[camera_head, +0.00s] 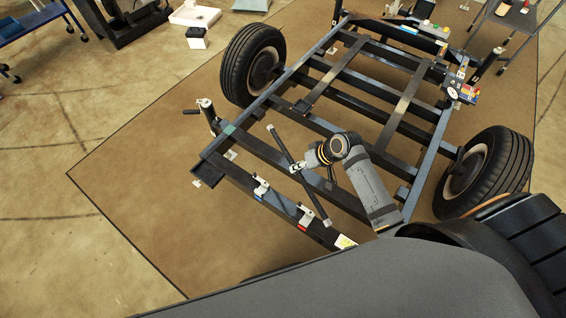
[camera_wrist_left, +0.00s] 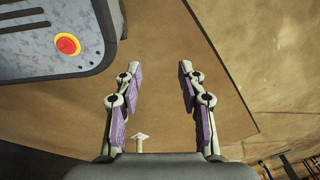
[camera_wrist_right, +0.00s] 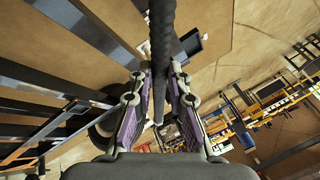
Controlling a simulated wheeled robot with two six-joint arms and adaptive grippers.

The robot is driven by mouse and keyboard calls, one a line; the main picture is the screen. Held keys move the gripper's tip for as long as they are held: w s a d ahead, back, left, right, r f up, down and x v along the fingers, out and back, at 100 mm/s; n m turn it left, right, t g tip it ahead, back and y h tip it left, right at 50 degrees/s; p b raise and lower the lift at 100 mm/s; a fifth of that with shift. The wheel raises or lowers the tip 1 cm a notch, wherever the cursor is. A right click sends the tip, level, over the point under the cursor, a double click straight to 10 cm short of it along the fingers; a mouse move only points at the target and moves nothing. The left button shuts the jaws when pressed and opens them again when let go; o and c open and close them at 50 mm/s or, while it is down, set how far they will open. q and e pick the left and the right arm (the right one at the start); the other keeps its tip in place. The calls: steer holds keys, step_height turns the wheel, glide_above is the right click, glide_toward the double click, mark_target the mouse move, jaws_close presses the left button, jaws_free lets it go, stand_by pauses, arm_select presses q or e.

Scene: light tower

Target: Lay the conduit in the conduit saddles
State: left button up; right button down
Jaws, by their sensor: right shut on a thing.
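The conduit is a dark, thin rod (camera_head: 283,143) held above the trailer frame, slanting from upper left to lower right in the head view. It also shows in the right wrist view (camera_wrist_right: 161,38), running between the fingers. My right gripper (camera_head: 298,167) is shut on it near its middle; it also shows in the right wrist view (camera_wrist_right: 159,78). Two pale conduit saddles, one with a blue mark (camera_head: 261,187) and one with a red mark (camera_head: 305,214), sit on the frame's near beam. The conduit is apart from both. My left gripper (camera_wrist_left: 159,70) is open and empty over the brown mat.
The dark trailer frame (camera_head: 345,92) has several crossbeams and wheels at left (camera_head: 252,65) and right (camera_head: 484,170). A crank-handled jack (camera_head: 207,115) stands at its left corner. Colourful boxes (camera_head: 460,88) sit at the right. The brown mat (camera_head: 140,160) is clear at left.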

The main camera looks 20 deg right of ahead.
steer(key=a+f+n+g+b, duration=0.1)
steer(key=f+n+b, duration=0.1)
steer(key=f+b, duration=0.2)
steer(key=a+f+n+g+y+b, duration=0.1)
steer(key=f+b, duration=0.4)
steer(key=f, duration=0.5)
steer(key=a+f+n+b, duration=0.2)
steer(key=f+b, duration=0.3)
steer(key=f, duration=0.3)
steer(key=shift+w+a+n+g, duration=0.1)
steer(key=shift+w+n+g, duration=0.05)
steer(key=shift+n+g, duration=0.2)
steer(key=shift+r, duration=0.15)
steer(key=shift+p, duration=0.45)
